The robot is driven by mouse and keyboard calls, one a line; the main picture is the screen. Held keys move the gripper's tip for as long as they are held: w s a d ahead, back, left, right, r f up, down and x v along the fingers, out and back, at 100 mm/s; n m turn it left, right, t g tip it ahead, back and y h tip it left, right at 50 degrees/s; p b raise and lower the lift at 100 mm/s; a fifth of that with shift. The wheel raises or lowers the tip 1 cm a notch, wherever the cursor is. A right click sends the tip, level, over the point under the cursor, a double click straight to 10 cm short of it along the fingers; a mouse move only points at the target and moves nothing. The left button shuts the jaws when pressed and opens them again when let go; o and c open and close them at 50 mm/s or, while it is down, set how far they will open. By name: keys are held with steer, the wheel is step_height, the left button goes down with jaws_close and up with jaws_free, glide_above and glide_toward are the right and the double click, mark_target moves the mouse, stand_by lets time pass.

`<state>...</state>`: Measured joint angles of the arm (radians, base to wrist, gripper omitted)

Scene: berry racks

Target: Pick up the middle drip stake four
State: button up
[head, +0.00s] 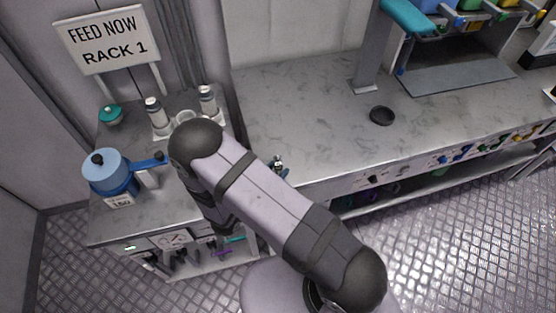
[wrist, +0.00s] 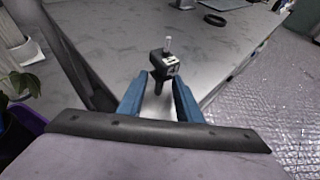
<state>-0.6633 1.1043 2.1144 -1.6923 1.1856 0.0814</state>
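The drip stake (wrist: 172,70) is a dark block with a pale label, a clear tip on top and a narrow dark stem below. The label seems to read 4. In the wrist view it stands upright between the blue fingertips of my gripper (wrist: 162,78), which meet its sides; my gripper looks shut on it. In the head view a small dark piece of the stake (head: 279,164) shows past my arm, by the front edge of the long counter. My arm hides most of my gripper there.
The long grey counter (head: 300,115) bears a dark ring (head: 382,116). At left, the rack table (head: 120,226) holds a blue pot (head: 110,173) and white bottles (head: 207,100), under a sign (head: 107,38). Dark stakes (head: 186,257) show at its front. Leaves (wrist: 18,82) lie low left.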

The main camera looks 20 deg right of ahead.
steer(key=shift+x, duration=0.9)
jaws_close()
steer(key=shift+r, duration=0.15)
